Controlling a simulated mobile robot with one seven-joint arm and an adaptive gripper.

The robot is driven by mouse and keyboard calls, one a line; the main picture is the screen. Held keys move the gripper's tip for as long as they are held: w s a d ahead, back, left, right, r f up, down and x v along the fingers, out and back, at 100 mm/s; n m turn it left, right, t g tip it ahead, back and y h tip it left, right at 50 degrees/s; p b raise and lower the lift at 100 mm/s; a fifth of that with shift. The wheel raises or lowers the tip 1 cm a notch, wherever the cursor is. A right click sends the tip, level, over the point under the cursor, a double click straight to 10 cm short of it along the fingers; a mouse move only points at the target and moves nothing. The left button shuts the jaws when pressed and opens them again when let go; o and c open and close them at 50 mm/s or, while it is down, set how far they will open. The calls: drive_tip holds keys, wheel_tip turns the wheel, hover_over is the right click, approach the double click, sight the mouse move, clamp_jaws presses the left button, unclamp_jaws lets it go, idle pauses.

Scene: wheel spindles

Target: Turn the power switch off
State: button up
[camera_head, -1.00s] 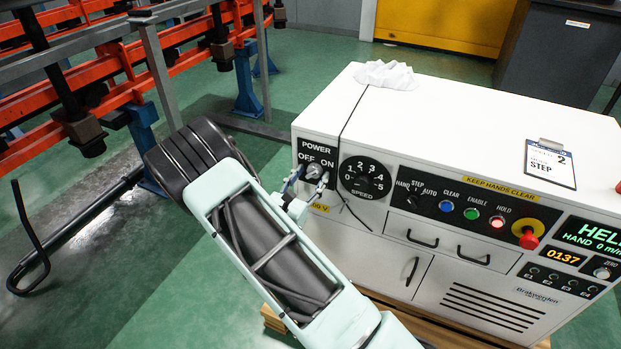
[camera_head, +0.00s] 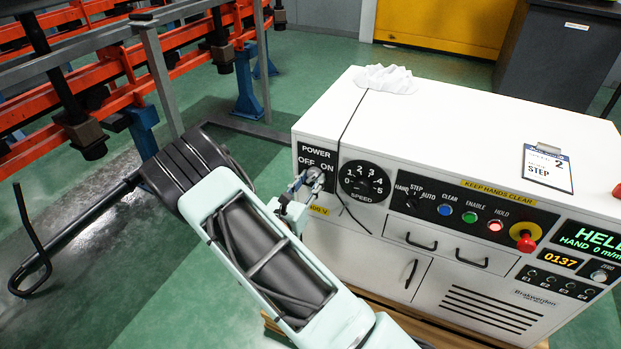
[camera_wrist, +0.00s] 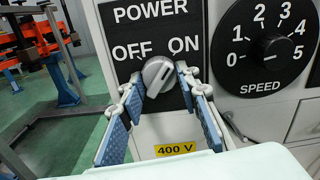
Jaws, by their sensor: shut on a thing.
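The power switch (camera_wrist: 157,76) is a light grey rotary knob on a black plate marked POWER, with OFF at left and ON at right. Its raised grip slants, the upper end leaning to the right, toward ON. It also shows in the head view (camera_head: 314,175), small and partly covered by my fingers. My gripper (camera_wrist: 160,77) has one blue-padded finger on each side of the knob, tips at its rim, and is shut on it. In the head view my gripper (camera_head: 308,183) is at the front left of the white cabinet (camera_head: 440,125).
Right of the switch is the black SPEED dial (camera_wrist: 268,46). Further right are several coloured buttons and a red emergency knob (camera_head: 526,239). A white cloth (camera_head: 385,78) and a clipboard (camera_head: 548,168) lie on top. Orange racks (camera_head: 110,70) stand at the left.

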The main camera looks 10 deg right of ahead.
drive_tip(key=n+p, duration=0.3)
drive_tip(key=n, duration=0.1)
drive_tip(key=shift+s+r, duration=0.1)
drive_tip(key=shift+r, duration=0.05)
drive_tip(key=n+p, duration=0.3)
drive_tip(key=n, duration=0.2)
drive_tip(key=n+p, duration=0.2)
drive_tip(key=n, duration=0.1)
drive_tip(key=shift+d+n, duration=0.1)
drive_tip(key=shift+n, duration=0.2)
drive_tip(key=shift+n+p, duration=0.55)
drive_tip(key=shift+n, duration=1.35)
drive_tip(key=o, duration=1.2)
drive_tip(key=shift+c, duration=0.2)
drive_tip(key=v, duration=1.2)
